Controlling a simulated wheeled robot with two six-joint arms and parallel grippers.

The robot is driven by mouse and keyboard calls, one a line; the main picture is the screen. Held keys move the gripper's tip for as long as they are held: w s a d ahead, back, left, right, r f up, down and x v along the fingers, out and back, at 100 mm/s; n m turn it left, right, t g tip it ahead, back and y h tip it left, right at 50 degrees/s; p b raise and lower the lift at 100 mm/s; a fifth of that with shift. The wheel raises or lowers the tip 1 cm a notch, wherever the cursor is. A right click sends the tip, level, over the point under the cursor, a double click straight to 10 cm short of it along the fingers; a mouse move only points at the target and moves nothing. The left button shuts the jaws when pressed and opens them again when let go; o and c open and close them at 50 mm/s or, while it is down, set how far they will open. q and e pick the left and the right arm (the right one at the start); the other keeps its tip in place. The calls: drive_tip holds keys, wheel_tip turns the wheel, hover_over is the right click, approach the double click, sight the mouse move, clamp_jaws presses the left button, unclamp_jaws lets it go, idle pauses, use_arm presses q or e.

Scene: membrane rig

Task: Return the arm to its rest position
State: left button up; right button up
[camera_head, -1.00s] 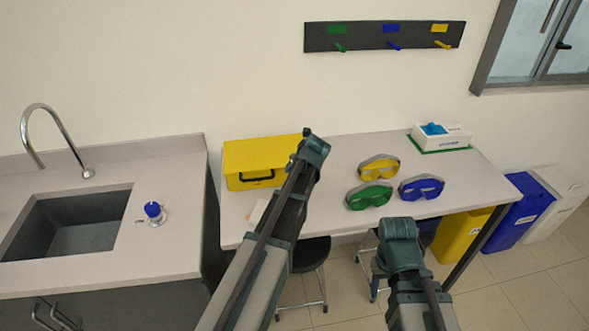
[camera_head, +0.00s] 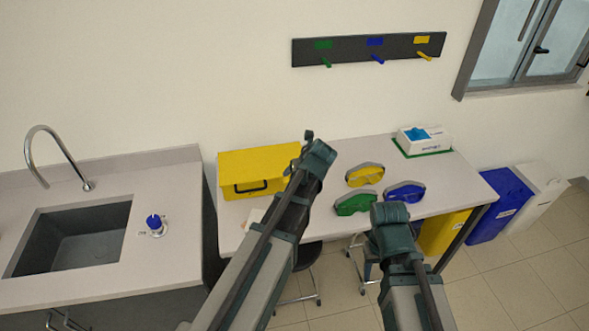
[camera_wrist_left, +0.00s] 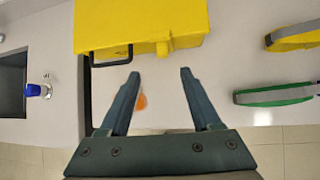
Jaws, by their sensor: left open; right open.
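My left arm comes up from the bottom of the head view, in front of the table's left part; its fingers cannot be made out there. In the left wrist view my left gripper (camera_wrist_left: 158,76) is open and empty, with its two fingers apart in front of the yellow box (camera_wrist_left: 140,25). My right arm ends in the head view at a rounded dark green part (camera_head: 390,212), in front of the table's near edge. My right gripper is open and its separate fingers are hard to make out; no held thing shows.
The table (camera_head: 340,148) bears the yellow box (camera_head: 255,170), yellow goggles (camera_head: 365,175), green goggles (camera_head: 355,203), blue goggles (camera_head: 405,193) and a white dispenser (camera_head: 423,140). Left is a sink (camera_head: 75,240). Stools stand below the table; bins stand at right. A peg rack (camera_head: 350,49) hangs above.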

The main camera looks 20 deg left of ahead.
use_arm(q)
drive_tip(key=shift+s+d, duration=0.1)
idle(0.5)
drive_tip(key=s+d+f+n+g+h+b, duration=0.2)
drive_tip(key=s+d+f+n+b, duration=0.2)
drive_tip(key=s+d+n, duration=0.5)
drive_tip(key=s+d+f+n+g+h+b, duration=0.2)
drive_tip(key=s+d+f+n, duration=0.6)
drive_tip(key=s+n, duration=0.7)
drive_tip(key=shift+d+n+g+b, duration=0.35)
drive_tip(key=shift+n+g+b, duration=0.35)
drive_tip(key=shift+n+b, duration=0.35)
